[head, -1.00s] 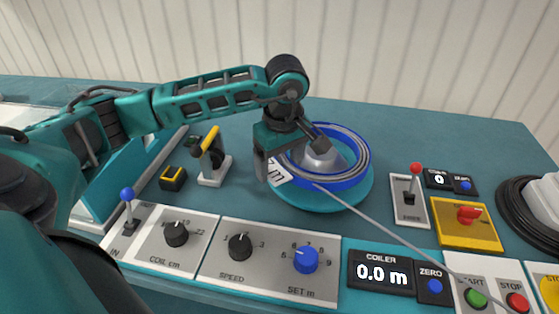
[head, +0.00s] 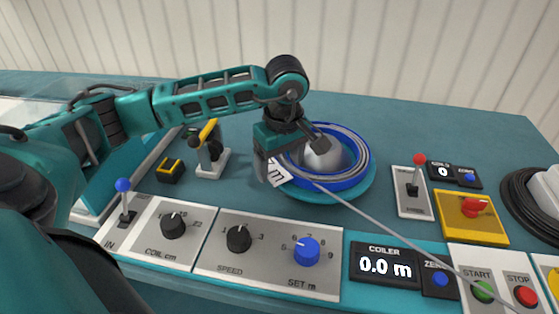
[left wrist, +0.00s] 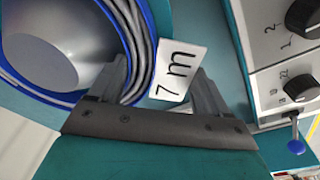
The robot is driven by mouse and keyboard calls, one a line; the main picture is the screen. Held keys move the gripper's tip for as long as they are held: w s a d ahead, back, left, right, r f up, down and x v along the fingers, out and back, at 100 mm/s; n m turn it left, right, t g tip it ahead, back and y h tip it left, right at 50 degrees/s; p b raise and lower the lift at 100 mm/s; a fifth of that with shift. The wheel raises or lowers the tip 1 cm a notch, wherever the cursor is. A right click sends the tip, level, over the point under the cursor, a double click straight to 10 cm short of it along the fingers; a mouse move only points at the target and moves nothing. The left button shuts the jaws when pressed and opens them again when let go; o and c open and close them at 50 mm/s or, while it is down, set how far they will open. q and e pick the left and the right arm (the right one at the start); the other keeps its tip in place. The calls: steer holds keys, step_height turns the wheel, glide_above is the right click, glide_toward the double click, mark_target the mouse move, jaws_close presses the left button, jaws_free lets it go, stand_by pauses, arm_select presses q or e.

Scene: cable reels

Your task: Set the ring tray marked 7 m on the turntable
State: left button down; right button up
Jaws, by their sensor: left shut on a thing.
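The ring tray (head: 350,181) is a blue ring with grey cable coiled in it and a white tag (head: 277,175) at its left. The tag reads 7 m in the left wrist view (left wrist: 177,72). My left gripper (head: 288,148) is shut on the tray's left side, near the tag. The tray surrounds the grey dome (head: 322,156) of the teal turntable (head: 371,186). It lies level at or just over the disc; I cannot tell if it touches. The tray (left wrist: 142,40) and dome (left wrist: 60,45) also show in the left wrist view. My right gripper is out of view.
A grey cable (head: 395,230) runs from the tray towards the front right. Control panels (head: 268,258) with knobs line the front. A yellow-handled device (head: 210,150) stands left, and a red-knobbed lever (head: 418,180) stands right. The bench behind the turntable is clear.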

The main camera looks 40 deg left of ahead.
arm_select(q)
steer(key=shift+c, duration=1.4)
jaws_free()
steer(key=shift+o, duration=1.4)
steer(key=shift+s+f, duration=0.1)
steer(key=shift+f, duration=0.05)
steer(key=shift+r+p, duration=2.75)
steer(key=shift+r, duration=1.35)
